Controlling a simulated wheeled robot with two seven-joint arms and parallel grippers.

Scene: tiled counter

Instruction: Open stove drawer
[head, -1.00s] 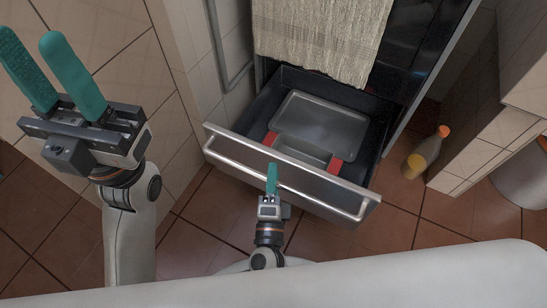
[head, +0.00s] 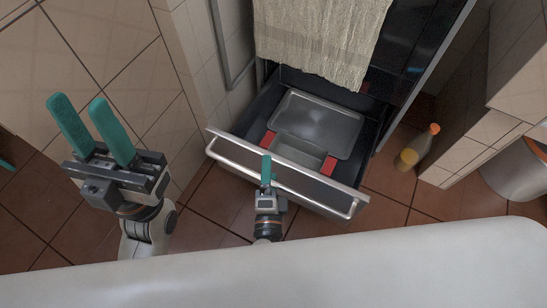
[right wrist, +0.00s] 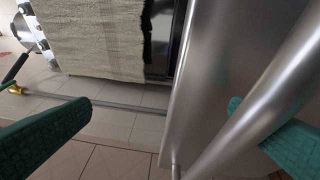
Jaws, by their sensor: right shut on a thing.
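The stove drawer (head: 340,190) stands pulled out from the dark stove front (head: 410,50), with its interior showing. Its long silver bar handle (head: 225,160) runs across the drawer front. My right gripper (head: 266,170) is at the middle of this handle and shut on it. In the right wrist view the handle (right wrist: 260,95) runs diagonally past the green right finger, and the other finger is at lower left. My left gripper (head: 88,120) is open and empty, raised at the left of the head view, apart from the drawer.
A grey tray (head: 325,120) and a smaller pan with red ends (head: 297,152) lie in the drawer. A beige towel (head: 320,40) hangs above. A bottle with an orange cap (head: 418,148) stands right of the drawer by a tiled wall. A white rounded surface (head: 300,270) crosses the foreground.

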